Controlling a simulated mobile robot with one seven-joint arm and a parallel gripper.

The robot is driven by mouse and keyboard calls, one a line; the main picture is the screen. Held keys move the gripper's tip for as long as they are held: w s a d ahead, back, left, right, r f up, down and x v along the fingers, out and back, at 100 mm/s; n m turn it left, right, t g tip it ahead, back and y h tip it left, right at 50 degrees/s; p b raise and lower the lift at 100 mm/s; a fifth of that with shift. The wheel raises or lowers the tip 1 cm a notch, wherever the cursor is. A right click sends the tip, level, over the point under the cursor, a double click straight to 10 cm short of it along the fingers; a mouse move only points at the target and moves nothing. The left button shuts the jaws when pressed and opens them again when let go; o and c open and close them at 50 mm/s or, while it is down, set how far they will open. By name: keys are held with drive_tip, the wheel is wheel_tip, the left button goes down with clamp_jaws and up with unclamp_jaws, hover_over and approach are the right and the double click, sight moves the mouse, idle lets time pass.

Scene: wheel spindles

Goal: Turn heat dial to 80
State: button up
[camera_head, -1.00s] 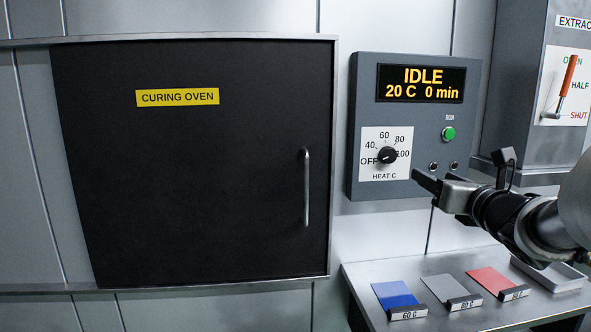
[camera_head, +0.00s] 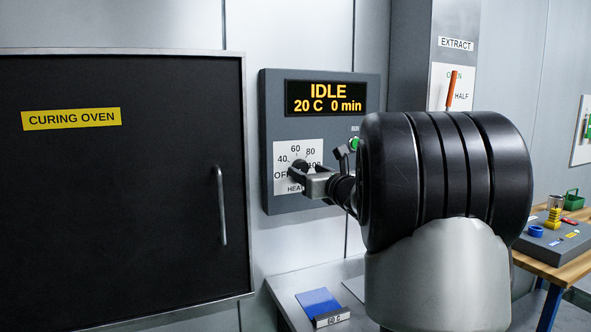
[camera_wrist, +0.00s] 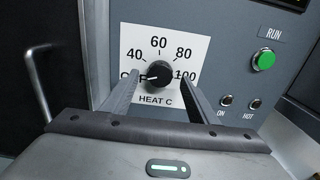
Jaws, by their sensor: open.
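The heat dial (camera_wrist: 160,72) is a round black knob on a white plate marked OFF, 40, 60, 80 and 100. Its white mark points left, toward OFF. My gripper (camera_wrist: 160,84) is open in the wrist view, with one finger on each side of the dial as seen from the wrist. I cannot tell whether the fingers touch the dial. In the head view my gripper (camera_head: 302,176) is at the dial plate (camera_head: 283,152) and covers its lower right part. The display (camera_head: 326,98) reads IDLE, 20 C, 0 min.
The black curing oven door (camera_head: 120,200) with its vertical handle (camera_head: 221,205) is left of the control panel. The green RUN button (camera_wrist: 264,59) is right of the dial, with ON and HOT lamps below it. A blue panel (camera_head: 318,302) lies on the shelf below.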

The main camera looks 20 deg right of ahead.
drive_tip(key=shift+w, duration=1)
drive_tip(key=c, duration=1.1)
drive_tip(key=shift+o, duration=0.2)
